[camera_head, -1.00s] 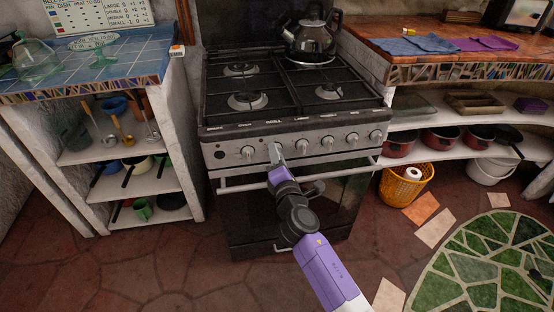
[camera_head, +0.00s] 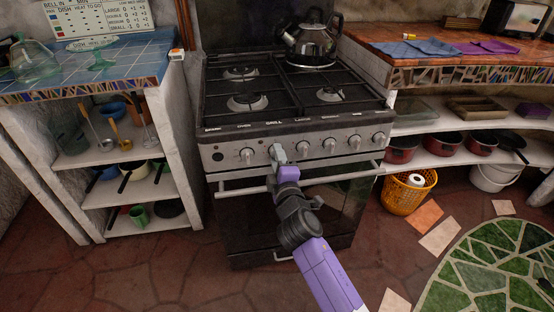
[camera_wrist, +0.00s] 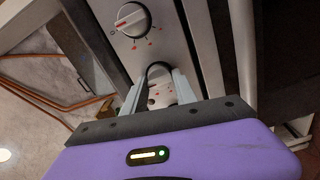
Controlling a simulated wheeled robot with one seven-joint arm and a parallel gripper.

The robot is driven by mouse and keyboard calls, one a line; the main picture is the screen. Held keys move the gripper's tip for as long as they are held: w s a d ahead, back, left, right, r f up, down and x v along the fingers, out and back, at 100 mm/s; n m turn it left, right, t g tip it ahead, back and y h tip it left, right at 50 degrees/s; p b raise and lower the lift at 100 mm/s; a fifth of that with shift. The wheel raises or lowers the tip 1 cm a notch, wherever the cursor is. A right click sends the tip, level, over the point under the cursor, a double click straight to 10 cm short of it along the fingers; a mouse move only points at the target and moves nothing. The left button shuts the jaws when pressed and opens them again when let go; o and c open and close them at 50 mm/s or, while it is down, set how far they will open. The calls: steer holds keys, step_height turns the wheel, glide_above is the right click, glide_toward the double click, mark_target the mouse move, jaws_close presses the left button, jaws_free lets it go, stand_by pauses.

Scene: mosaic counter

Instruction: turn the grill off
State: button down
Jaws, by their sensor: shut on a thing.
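The stove (camera_head: 215,125) has a row of round knobs along its front panel. My gripper (camera_head: 277,150) is at the second knob from the left, below the grill label (camera_head: 273,123). In the wrist view my gripper (camera_wrist: 158,88) has its two fingers on either side of that grill knob (camera_wrist: 158,70) and is shut on it. The fingers and my wrist hide most of this knob in the head view, so its pointer setting cannot be read. A neighbouring knob (camera_wrist: 132,20), with a white pointer and red marks around it, is clear of the fingers.
The oven handle bar (camera_head: 330,174) runs just below the knobs, close to my wrist. A kettle (camera_head: 313,42) stands on the back right burner. Shelves flank the stove, and an orange basket (camera_head: 397,196) stands on the floor to the right.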

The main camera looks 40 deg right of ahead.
stand_by(0.4)
steer(key=c, duration=1)
jaws_free()
steer(key=shift+s, duration=0.1)
steer(key=v, duration=0.7)
steer(key=shift+s+a, duration=0.25)
